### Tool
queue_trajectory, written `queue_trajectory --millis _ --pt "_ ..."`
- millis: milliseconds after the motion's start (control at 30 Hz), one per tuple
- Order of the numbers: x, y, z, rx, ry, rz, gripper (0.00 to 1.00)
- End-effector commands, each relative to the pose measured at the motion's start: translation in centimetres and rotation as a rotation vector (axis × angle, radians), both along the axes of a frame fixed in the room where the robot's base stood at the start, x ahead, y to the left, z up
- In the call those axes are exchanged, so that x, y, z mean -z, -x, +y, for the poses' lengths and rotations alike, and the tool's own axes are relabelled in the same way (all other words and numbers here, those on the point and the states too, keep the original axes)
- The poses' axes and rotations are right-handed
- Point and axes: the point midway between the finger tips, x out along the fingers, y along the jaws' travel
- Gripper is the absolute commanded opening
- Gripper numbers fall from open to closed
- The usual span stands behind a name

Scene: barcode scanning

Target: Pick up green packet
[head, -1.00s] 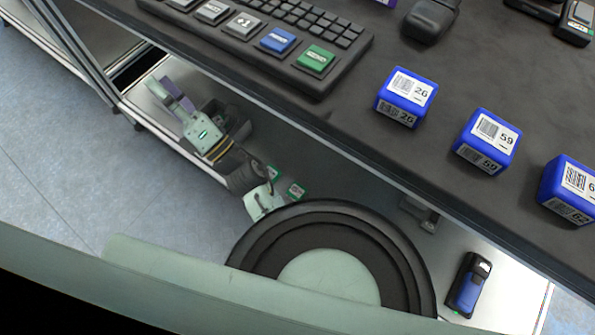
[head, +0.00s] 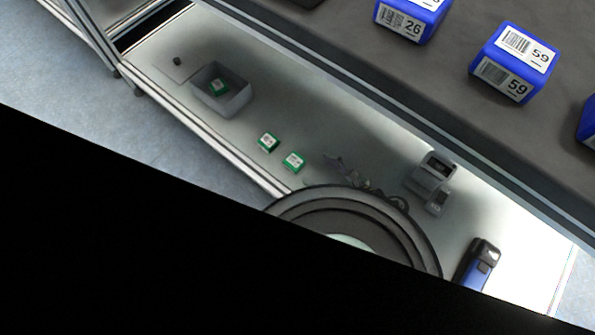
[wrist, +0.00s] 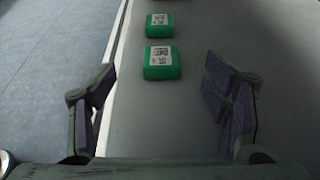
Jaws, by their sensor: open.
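Two green packets with white barcode labels lie apart on the lower shelf. In the wrist view the nearer packet (wrist: 161,63) lies ahead of my gripper (wrist: 165,95), in line with the gap between its fingers, and the farther packet (wrist: 159,25) lies beyond it. My gripper is open and empty. In the head view the two packets show as a left one (head: 268,142) and a right one (head: 292,161). A third green packet (head: 220,87) lies inside a grey bin (head: 238,104).
The lower shelf (head: 190,45) lies under a dark tabletop (head: 400,75) bearing blue boxes (head: 505,82). A grey device (head: 433,172) and a blue-black handheld device (head: 478,265) are on the shelf at right. The shelf's front edge runs left of the packets in the wrist view.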

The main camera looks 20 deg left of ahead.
Motion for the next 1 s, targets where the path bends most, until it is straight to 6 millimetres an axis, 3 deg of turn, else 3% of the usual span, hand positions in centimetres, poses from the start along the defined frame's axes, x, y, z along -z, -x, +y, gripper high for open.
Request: queue_trajectory --millis 67,133,400,567,800,1000 --pt "1.4 0.1 -1.1 -0.006 0.042 -0.014 0.7" --pt "1.9 0.0 -0.8 -0.01 0.056 -0.02 0.7" --pt "3.3 -1.4 2.7 -0.01 0.057 -0.021 0.7" --pt "3.6 -1.7 3.6 -0.009 0.057 -0.02 0.7" --pt "4.4 -2.8 7.0 -0.01 0.055 -0.018 0.7" --pt "5.0 -3.3 8.0 -0.006 0.056 -0.019 0.7"
